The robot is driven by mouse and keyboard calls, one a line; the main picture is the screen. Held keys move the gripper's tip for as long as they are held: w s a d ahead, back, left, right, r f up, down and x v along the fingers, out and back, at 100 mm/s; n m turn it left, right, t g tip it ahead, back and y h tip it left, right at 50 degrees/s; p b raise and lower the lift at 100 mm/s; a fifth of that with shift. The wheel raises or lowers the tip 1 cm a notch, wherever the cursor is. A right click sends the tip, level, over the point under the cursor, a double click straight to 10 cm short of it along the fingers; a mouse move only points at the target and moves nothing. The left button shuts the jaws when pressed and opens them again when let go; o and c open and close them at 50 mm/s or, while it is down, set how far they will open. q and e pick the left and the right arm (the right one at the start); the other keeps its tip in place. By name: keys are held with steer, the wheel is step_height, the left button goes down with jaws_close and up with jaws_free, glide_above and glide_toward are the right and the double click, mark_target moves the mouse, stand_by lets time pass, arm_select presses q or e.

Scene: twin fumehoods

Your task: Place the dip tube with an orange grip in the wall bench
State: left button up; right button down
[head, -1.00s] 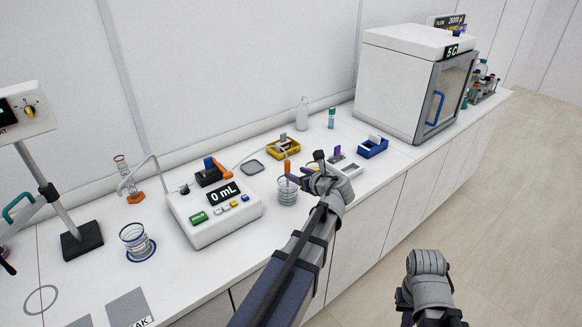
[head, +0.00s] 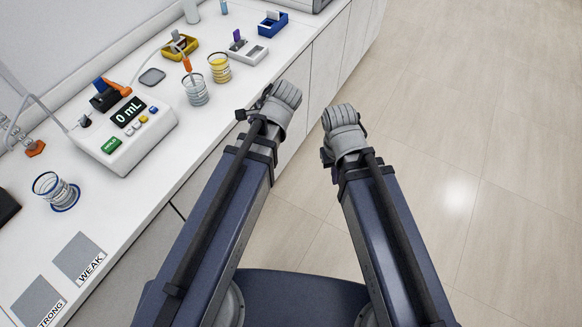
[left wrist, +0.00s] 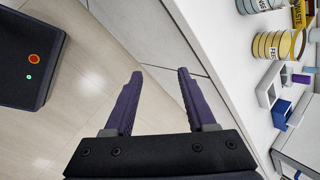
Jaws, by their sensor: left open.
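The dip tube's orange grip (head: 187,65) shows in the head view, upright at a clear ringed beaker (head: 196,93) on the white wall bench (head: 165,185). Its lower end appears to be inside that beaker, and a thin hose runs from it. My left gripper (left wrist: 160,73) is open and empty in the left wrist view, above the floor beside the bench front. In the head view my left gripper (head: 243,115) is mostly hidden by its wrist, apart from the beakers. My right gripper (head: 327,156) is over the floor; its fingers are too hidden to judge.
A beaker of yellow liquid (head: 219,70) stands right beside the dip tube's beaker. A 0 mL unit (head: 125,140), yellow tray (head: 180,50), white holder (head: 248,52) and blue rack (head: 273,25) are on the bench. Floor at right is clear.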

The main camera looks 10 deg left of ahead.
arm_select(q)
steer(key=s+d+f+n+g+h, duration=0.3)
steer(key=s+d+n, duration=0.4)
steer(key=s+d, duration=0.4)
steer(key=shift+s+d+h, duration=0.3)
steer(key=shift+d+h, duration=0.25)
steer(key=shift+h, duration=0.05)
